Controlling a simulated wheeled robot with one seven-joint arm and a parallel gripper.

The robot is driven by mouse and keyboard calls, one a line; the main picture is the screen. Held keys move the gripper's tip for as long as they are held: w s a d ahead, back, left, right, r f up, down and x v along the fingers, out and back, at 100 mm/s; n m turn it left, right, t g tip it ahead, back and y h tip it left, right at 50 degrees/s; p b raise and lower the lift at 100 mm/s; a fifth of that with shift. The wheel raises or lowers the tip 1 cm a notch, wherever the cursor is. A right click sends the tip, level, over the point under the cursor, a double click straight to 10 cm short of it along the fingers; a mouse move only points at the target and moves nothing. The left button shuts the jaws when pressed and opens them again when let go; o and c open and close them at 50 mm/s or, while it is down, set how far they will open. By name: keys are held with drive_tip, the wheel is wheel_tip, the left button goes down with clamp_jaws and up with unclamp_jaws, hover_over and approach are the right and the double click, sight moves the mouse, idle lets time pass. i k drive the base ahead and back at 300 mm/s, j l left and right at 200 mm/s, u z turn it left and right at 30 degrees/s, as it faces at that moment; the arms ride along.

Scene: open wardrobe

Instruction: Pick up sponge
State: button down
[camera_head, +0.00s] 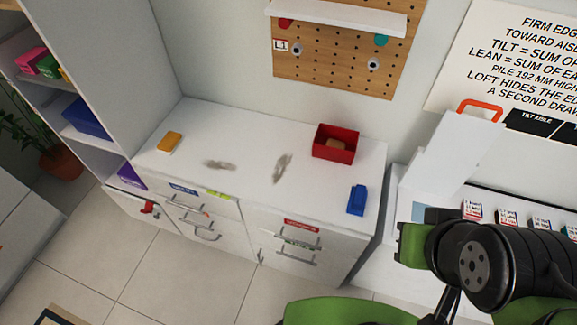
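An orange-yellow block (170,142), which looks like a sponge, lies flat near the left end of the white counter top (250,150). A tan-orange piece (336,145) lies inside an open red box (335,157) at the back right of the counter; I cannot tell what it is. A blue object (357,200) stands near the front right edge. My green and black arm fills the lower right, apart from the counter items. My gripper's fingers do not show.
Two grey-brown smudges (220,165) mark the counter middle. Shelving (110,90) rises at the left, and a white ledge (340,18) crosses the pegboard (335,65). Drawers with handles (295,240) face the tiled floor (160,270), which is clear in front.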

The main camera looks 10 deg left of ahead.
sight(358, 196)
drive_tip(key=i+j+u, duration=0.1)
drive_tip(key=u, duration=0.3)
drive_tip(key=i+j+u, duration=0.2)
drive_tip(key=u, duration=0.2)
